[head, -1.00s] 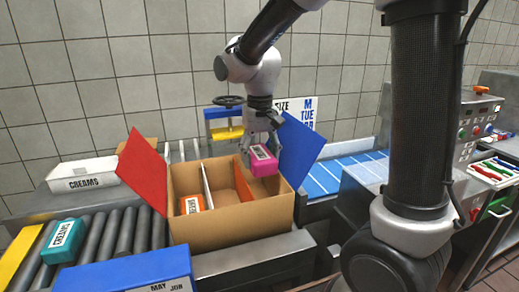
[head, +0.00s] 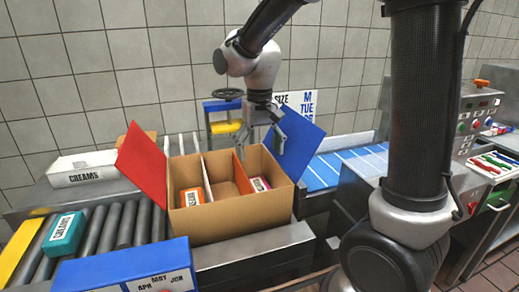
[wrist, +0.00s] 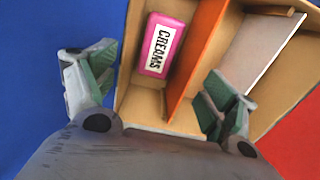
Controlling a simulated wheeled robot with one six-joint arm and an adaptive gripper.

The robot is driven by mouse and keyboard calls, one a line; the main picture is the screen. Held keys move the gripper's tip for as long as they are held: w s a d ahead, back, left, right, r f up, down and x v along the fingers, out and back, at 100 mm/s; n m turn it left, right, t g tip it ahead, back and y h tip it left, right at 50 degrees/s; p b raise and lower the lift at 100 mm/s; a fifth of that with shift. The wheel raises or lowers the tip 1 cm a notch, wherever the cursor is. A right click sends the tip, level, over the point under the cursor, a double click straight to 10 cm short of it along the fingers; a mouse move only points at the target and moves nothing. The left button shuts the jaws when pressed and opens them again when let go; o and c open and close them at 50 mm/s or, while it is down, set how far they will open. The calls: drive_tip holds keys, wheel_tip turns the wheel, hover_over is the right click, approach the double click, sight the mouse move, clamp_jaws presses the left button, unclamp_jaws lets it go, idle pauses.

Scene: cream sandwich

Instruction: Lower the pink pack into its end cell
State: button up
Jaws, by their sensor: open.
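The pink pack (wrist: 159,46), with a white label reading CREAMS, lies in the end cell of the cardboard box (head: 240,222) beside the blue flap. It also shows in the head view (head: 259,184), low in that cell, partly hidden by the box wall. My gripper (head: 263,143) is above the box near the blue flap (head: 300,142). In the wrist view my gripper (wrist: 158,98) has its green-padded fingers spread wide and holds nothing. An orange pack (head: 192,198) lies in the opposite end cell, beside the red flap (head: 143,165). The middle cell looks empty.
A teal pack (head: 63,235) rests on the rollers at left. A white CREAMS carton (head: 83,174) stands behind them. A blue box (head: 125,270) is at the front. A blue conveyor (head: 345,170) runs behind right, near a control panel (head: 475,128).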

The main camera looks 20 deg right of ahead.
wheel_tip(320, 180, up, 22)
idle(1.2)
idle(0.7)
wheel_tip(320, 180, down, 7)
drive_tip(key=s+d+n+t, duration=0.1)
drive_tip(key=s+d+n, duration=0.1)
drive_tip(key=s+d+f+m+t, duration=0.1)
drive_tip(key=s+d+f, duration=0.2)
drive_tip(key=s+d, duration=0.3)
drive_tip(key=s+d+f+m+t, duration=0.1)
drive_tip(key=s+d+f+t, duration=0.1)
drive_tip(key=s+d, duration=0.5)
drive_tip(key=s+f, duration=0.1)
drive_tip(key=s, duration=0.3)
drive_tip(key=shift+f, duration=0.4)
drive_tip(key=shift+a, duration=0.1)
